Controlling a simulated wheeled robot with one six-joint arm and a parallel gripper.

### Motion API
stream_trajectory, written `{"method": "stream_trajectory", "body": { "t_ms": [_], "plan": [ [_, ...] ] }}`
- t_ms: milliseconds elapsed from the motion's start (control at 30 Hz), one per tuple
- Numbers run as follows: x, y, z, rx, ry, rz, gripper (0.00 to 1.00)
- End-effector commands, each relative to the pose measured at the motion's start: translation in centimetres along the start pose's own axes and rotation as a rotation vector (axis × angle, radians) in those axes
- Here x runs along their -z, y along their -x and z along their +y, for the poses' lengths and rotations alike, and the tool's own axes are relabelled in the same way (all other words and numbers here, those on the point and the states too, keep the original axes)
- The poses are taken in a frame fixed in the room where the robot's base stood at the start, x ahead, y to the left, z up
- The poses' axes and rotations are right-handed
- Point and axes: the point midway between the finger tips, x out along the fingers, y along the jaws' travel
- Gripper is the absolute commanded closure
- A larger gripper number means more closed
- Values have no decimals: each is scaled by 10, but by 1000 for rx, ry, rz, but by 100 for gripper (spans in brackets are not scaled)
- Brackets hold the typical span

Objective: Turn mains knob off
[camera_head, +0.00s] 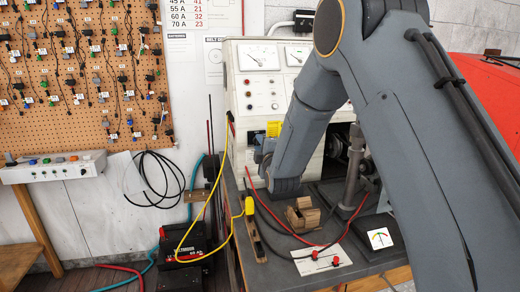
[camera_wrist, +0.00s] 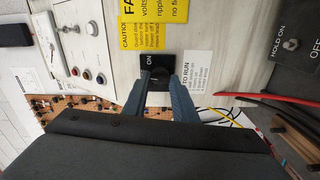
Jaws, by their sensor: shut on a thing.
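The mains knob (camera_wrist: 158,76) is a dark knob on a black plate marked ON, on the white panel in the wrist view. My gripper (camera_wrist: 158,82) has its two grey fingers on either side of the knob and is shut on it. The fingers cover much of the knob, so its exact angle is hard to tell. In the head view my arm hides the knob. The white test bench (camera_head: 252,93) carrying the panel stands behind my arm.
A yellow caution label (camera_wrist: 152,32) and a white TO RUN label (camera_wrist: 197,72) flank the knob. A HOLD ON/OFF box (camera_wrist: 291,45) is at the right. Below the bench front are red, black and yellow leads, a wooden block (camera_head: 303,215) and a small meter (camera_head: 380,238).

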Motion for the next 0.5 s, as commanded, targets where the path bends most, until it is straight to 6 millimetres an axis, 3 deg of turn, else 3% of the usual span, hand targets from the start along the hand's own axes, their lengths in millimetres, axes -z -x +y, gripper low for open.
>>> {"method": "stream_trajectory", "body": {
  "t_ms": [500],
  "plan": [
    [0, 0, -1, 2, 150, 0, 97]
  ]
}}
